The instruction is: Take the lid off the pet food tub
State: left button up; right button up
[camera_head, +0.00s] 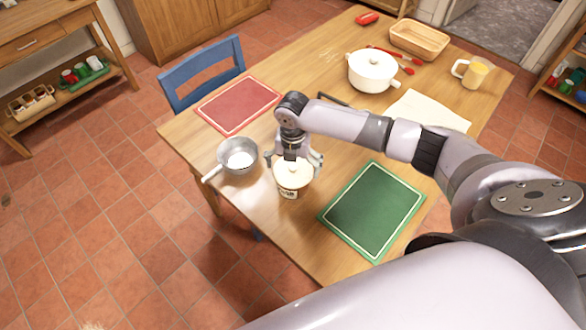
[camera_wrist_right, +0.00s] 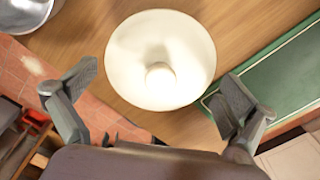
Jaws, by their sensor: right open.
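The pet food tub (camera_head: 292,190) is a small cream tub with dark lettering near the front edge of the wooden table. Its cream lid (camera_head: 291,176) is on top. In the right wrist view the round lid (camera_wrist_right: 138,60) with its central knob (camera_wrist_right: 160,80) faces the camera and hides the tub's body. My right gripper (camera_head: 294,160) is above the tub, pointing down. In the right wrist view its two fingers (camera_wrist_right: 155,98) are wide apart, one to each side of the lid's near part, with nothing between them held. My left gripper is not in view.
A grey saucepan (camera_head: 238,168) stands close left of the tub, and a green board (camera_head: 372,208) lies close right. A red board (camera_head: 238,105), a white pot (camera_head: 372,72), a mug (camera_head: 472,73) and a wooden tray (camera_head: 420,40) are farther back.

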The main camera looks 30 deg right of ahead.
jog(key=shift+c, duration=0.6)
jog(key=shift+s, duration=0.1)
jog(key=c, duration=0.9)
jog(key=shift+s, duration=0.1)
jog(key=c, duration=0.4)
jog(key=shift+s+a, duration=0.1)
jog(key=shift+c, duration=0.7)
